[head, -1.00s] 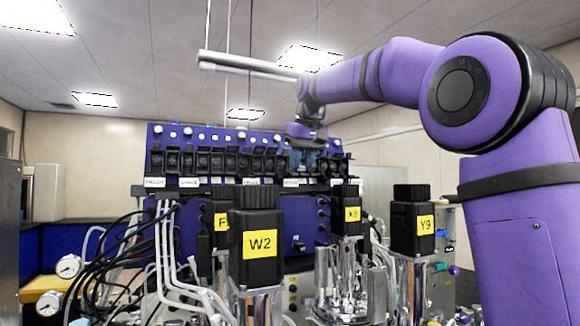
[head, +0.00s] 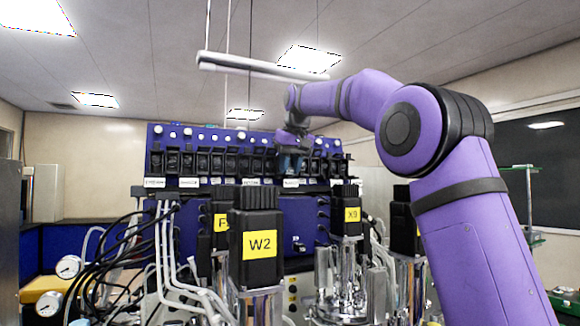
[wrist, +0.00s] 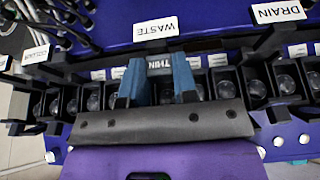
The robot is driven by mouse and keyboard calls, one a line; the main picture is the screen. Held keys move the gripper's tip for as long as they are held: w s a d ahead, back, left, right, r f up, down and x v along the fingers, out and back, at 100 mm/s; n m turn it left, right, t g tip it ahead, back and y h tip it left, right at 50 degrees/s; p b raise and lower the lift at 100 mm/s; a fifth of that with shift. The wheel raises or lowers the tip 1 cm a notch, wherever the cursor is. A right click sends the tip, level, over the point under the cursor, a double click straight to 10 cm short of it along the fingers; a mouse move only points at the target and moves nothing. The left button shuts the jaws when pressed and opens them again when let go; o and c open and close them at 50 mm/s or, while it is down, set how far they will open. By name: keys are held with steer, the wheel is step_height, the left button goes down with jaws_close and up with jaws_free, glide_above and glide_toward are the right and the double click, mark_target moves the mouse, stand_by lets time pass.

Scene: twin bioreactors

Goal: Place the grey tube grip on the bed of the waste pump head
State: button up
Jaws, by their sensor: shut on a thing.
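My gripper (head: 292,158) is at the row of black pump heads on the blue rack, in the head view. In the wrist view its two blue fingers (wrist: 158,82) are shut on the grey tube grip (wrist: 159,66), which bears a "THIN" label seen upside down. The "WASTE" label (wrist: 155,30) lies just beyond the grip in that view. The waste pump head and its bed are mostly hidden behind my gripper and the grip. I cannot tell whether the grip touches the bed.
Several neighbouring pump heads (wrist: 255,84) stand close on both sides of my gripper. The "DRAIN" label (wrist: 278,12) is to the right in the wrist view. Black motors marked W2 (head: 262,243) and X9 (head: 352,214) stand in front of the rack.

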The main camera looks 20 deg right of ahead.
steer(key=shift+f, duration=0.15)
steer(key=o, duration=0.9)
steer(key=v, duration=1.2)
